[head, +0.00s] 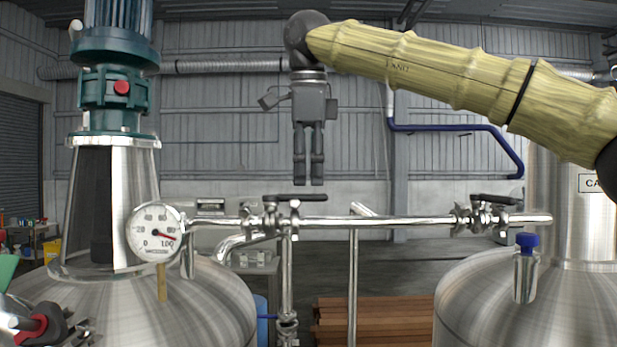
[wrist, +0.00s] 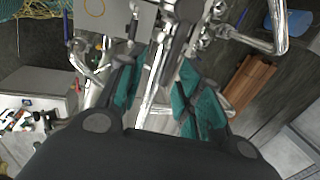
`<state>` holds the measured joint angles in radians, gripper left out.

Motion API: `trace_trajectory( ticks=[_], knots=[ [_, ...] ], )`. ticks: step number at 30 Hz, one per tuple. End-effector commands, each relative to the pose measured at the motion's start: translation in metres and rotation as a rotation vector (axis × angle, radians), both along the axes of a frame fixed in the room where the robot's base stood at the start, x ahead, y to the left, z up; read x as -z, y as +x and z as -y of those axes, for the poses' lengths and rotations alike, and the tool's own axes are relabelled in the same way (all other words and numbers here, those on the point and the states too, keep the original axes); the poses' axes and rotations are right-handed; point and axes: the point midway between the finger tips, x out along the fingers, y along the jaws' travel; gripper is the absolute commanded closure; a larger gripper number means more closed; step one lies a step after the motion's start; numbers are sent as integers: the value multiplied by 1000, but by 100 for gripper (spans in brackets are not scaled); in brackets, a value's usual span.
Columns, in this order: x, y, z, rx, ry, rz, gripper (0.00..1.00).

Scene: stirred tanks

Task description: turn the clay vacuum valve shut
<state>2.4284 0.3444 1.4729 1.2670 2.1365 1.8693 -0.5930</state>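My gripper (head: 308,183) hangs from the wrist with its fingers pointing down and a gap between them. It is empty. In the head view, a valve with a dark lever handle (head: 295,198) sits on the horizontal steel pipe just below the fingertips, its lever lying along the pipe. A second dark-lever valve (head: 490,199) is farther right on the same pipe. I cannot read which valve is the clay one. In the wrist view, the teal finger pads (wrist: 168,72) stand apart, with a dark lever (wrist: 178,45) and steel pipe below and between them.
A round gauge (head: 157,233) is on the pipe's left end, near a steel tank (head: 190,300) with a green motor (head: 118,90). Another steel tank (head: 480,300) with a blue-capped fitting (head: 525,242) stands right. A red handle (head: 30,330) is at lower left. Brown planks (head: 385,318) lie behind.

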Motion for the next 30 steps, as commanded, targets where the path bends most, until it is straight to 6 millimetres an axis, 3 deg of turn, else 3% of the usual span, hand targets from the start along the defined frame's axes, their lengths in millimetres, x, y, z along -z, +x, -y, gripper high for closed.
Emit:
trace_trajectory(
  ticks=[5, 10, 17, 18, 24, 30],
  knots=[
    [20, 7, 0, 1, -2, -5, 65],
    [24, 0, 1, 2, -1, 1, 65],
    [28, 7, 1, 2, -1, -3, 65],
    [28, 8, 1, 2, -1, -4, 66],
    [27, 8, 1, 2, -1, -2, 100],
    [25, 7, 1, 2, 1, 0, 100]
  ],
)
